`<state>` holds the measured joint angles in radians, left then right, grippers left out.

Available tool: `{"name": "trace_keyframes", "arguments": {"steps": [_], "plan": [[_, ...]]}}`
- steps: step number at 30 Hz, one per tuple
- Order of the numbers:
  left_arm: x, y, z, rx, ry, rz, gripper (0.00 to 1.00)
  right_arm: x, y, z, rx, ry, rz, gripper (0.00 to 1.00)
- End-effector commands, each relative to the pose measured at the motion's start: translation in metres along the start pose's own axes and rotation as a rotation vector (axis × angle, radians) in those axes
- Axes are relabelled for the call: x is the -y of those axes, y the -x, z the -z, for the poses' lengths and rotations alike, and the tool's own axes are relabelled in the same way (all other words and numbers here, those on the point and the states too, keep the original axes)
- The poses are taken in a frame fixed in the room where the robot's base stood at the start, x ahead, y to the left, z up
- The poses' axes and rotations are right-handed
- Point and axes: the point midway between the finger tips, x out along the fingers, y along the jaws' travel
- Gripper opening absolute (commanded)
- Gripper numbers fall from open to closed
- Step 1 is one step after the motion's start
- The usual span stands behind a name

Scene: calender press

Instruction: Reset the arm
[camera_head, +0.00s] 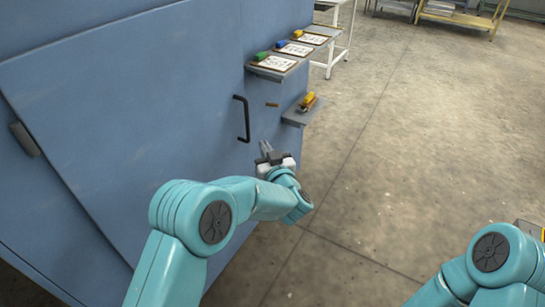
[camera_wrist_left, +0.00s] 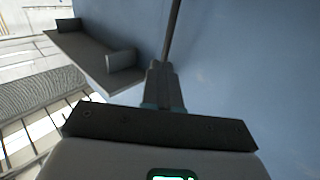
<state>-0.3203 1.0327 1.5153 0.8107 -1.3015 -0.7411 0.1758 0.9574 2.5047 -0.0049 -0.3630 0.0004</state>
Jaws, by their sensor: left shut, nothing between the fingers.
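My left gripper (camera_head: 265,148) is in the middle of the head view, in front of the blue machine's (camera_head: 130,110) side. Its fingers are shut and empty, and they point toward the machine near the black door handle (camera_head: 243,118). In the left wrist view the shut fingers (camera_wrist_left: 160,72) lie in line with a dark bar (camera_wrist_left: 172,28); whether they touch it I cannot tell. My right arm shows only in part at the lower right of the head view, and its gripper is out of view.
A higher ledge (camera_head: 272,72) carries cards with green, blue and yellow items. A white table frame (camera_head: 343,40) stands behind.

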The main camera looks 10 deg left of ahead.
Motion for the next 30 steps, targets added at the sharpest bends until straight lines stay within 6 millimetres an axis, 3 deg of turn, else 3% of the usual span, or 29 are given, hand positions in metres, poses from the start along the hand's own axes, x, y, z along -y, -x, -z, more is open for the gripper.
{"name": "trace_keyframes", "arguments": {"steps": [3, 9, 14, 17, 20, 21, 23, 26, 27, 30], "plan": [[-0.003, 0.021, 0.001, 0.0, -0.001, -0.003, 0.0, 0.001, 0.002, 0.0, 0.0, 0.0, 0.0, 0.0], [-0.005, 0.038, 0.001, -0.001, -0.001, -0.001, 0.0, 0.001, 0.003, 0.0, 0.0, 0.0, 0.0, 0.0], [0.0, 0.036, -0.002, 0.003, -0.002, 0.01, 0.0, 0.001, 0.003, 0.0, 0.0, 0.0, 0.0, 0.0], [0.028, 0.018, -0.013, 0.019, -0.009, 0.067, 0.0, 0.001, 0.003, 0.0, 0.0, 0.0, 0.0, 0.0], [0.083, -0.001, -0.047, 0.079, -0.066, 0.136, 0.0, 0.001, 0.003, 0.0, 0.0, 0.0, 0.0, 0.0], [0.107, -0.003, -0.071, 0.125, -0.112, 0.132, 0.0, 0.001, 0.003, 0.0, 0.0, 0.0, 0.0, 0.0], [0.133, 0.004, -0.115, 0.233, -0.16, 0.07, 0.0, 0.001, 0.003, 0.0, 0.0, 0.0, 0.0, 0.0], [0.157, 0.039, -0.186, 0.457, -0.174, -0.079, 0.0, 0.001, 0.003, 0.0, 0.0, 0.0, 0.0, 0.0], [0.163, 0.061, -0.211, 0.555, -0.163, -0.139, 0.0, 0.001, 0.003, 0.0, 0.0, 0.0, 0.0, 0.0], [0.172, 0.126, -0.259, 0.8, -0.121, -0.276, 0.0, 0.001, 0.003, 0.0, 0.0, 0.0, 0.0, 0.0]]}}
